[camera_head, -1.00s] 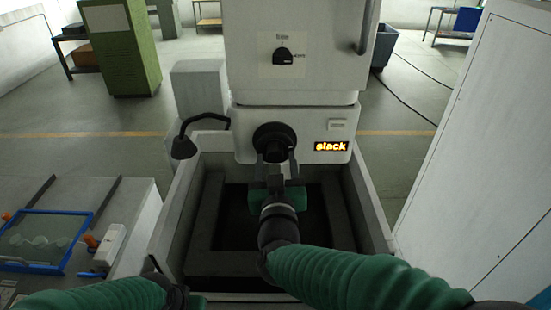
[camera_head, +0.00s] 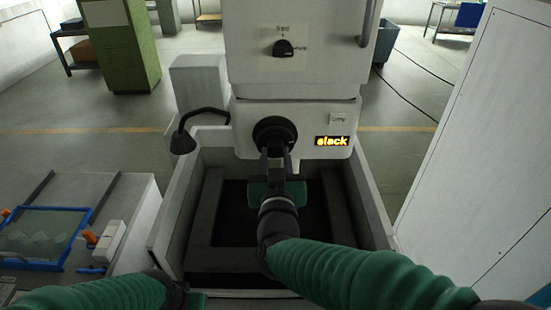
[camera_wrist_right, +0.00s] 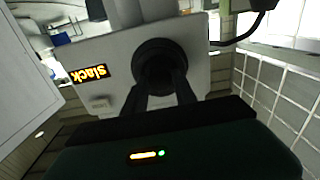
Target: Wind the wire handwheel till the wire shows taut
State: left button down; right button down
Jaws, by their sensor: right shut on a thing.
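The black wire handwheel (camera_head: 274,132) is on the front of the white machine head. It also shows in the right wrist view (camera_wrist_right: 159,62). My right gripper (camera_head: 276,155) reaches up to it from below, and its two fingers are shut on the wheel. In the right wrist view the fingers (camera_wrist_right: 160,92) meet the wheel's lower rim. The lit display (camera_head: 332,141) to the right of the wheel reads "slack" in orange letters. My left arm is at the bottom left of the head view; its gripper's fingers are not clear there.
A black lamp (camera_head: 183,143) on a bent arm is left of the wheel. The open tank (camera_head: 161,225) lies below the head. A bench (camera_head: 128,200) with a blue-framed tray (camera_head: 72,262) is at the left. A white cabinet (camera_head: 490,150) stands at the right.

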jog(key=m+b, duration=0.2)
jog(key=b, duration=0.1)
jog(key=m+b, duration=0.2)
jog(key=shift+f, duration=0.25)
jog(key=shift+r+m+b, duration=0.2)
jog(key=shift+m+b, duration=0.95)
jog(key=shift+m, duration=0.25)
jog(key=c, duration=1.2)
grip_release()
jog(key=shift+s, duration=0.1)
jog(key=shift+o, duration=1)
jog(key=shift+s+r, duration=0.1)
